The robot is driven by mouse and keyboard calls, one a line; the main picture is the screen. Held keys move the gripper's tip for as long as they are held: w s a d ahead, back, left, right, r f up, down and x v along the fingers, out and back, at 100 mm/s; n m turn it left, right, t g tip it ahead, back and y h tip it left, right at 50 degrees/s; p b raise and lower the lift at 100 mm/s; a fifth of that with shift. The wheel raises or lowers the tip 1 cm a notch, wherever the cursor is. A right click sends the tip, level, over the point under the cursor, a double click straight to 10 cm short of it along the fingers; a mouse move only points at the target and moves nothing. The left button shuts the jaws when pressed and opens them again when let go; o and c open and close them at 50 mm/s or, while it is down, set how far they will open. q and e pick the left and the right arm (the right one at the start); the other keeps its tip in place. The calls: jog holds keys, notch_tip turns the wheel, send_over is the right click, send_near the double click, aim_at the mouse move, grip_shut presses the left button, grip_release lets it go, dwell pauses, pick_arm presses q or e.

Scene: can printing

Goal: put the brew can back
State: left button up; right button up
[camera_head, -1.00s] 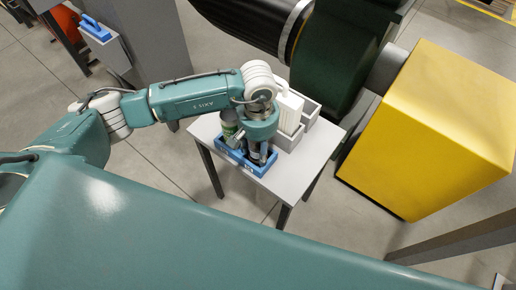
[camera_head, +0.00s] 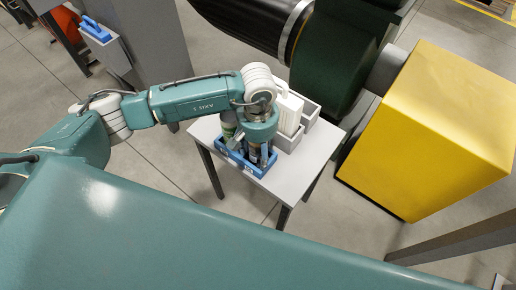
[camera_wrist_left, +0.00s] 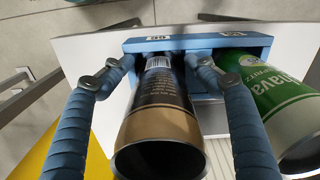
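The brew can (camera_wrist_left: 158,105), dark with a gold band and a dark open top, stands in the blue holder (camera_wrist_left: 180,43) in the left wrist view. My left gripper (camera_wrist_left: 163,62) is open, with one finger on each side of the can and a visible gap to it. In the head view the left gripper (camera_head: 252,152) points down over the blue holder (camera_head: 257,172), and its body hides most of the can. A green can (camera_wrist_left: 272,92) stands to the right of the brew can in the wrist view. My right gripper is not in view.
The holder stands on a small grey table (camera_head: 290,175). Grey bins (camera_head: 290,141) with white items (camera_head: 289,112) stand behind the gripper. A large yellow box (camera_head: 435,130) and a dark green machine (camera_head: 335,55) are close on the right and back.

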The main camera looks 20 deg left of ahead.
pick_arm(q)
jog(key=shift+r, duration=0.75)
notch_tip(320, 180, up, 10)
jog(key=shift+w+r+b, duration=0.1)
jog(key=shift+w+b, duration=0.05)
jog(key=shift+b, duration=0.95)
jog(key=shift+r, duration=0.6)
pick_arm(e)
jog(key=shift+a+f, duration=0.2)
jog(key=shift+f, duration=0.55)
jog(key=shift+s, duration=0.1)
